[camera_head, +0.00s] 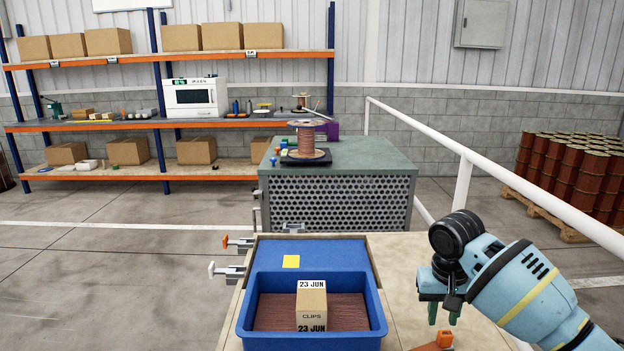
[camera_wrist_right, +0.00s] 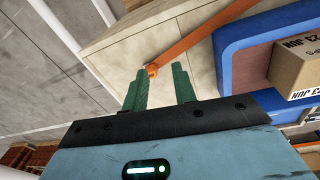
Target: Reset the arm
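My right arm comes in from the right in the head view. Its gripper (camera_head: 444,314) points down over the right side of the wooden bench top (camera_head: 405,290), beside the blue bin. In the right wrist view the two green fingers (camera_wrist_right: 160,88) stand apart with nothing held between them. The rounded end of an orange bar (camera_wrist_right: 195,42) shows just beyond the fingertips; I cannot tell whether they touch. An orange piece (camera_head: 437,341) also shows below the gripper in the head view. My left gripper is in neither view.
A blue bin (camera_head: 376,322) holds a cardboard box (camera_head: 311,302) marked CLIPS. Clamps with orange (camera_head: 238,242) and white (camera_head: 226,270) tips sit along the bench's left edge. Behind stands a perforated cabinet (camera_head: 338,200) carrying a copper spool (camera_head: 307,139). A white railing (camera_head: 464,180) runs at right.

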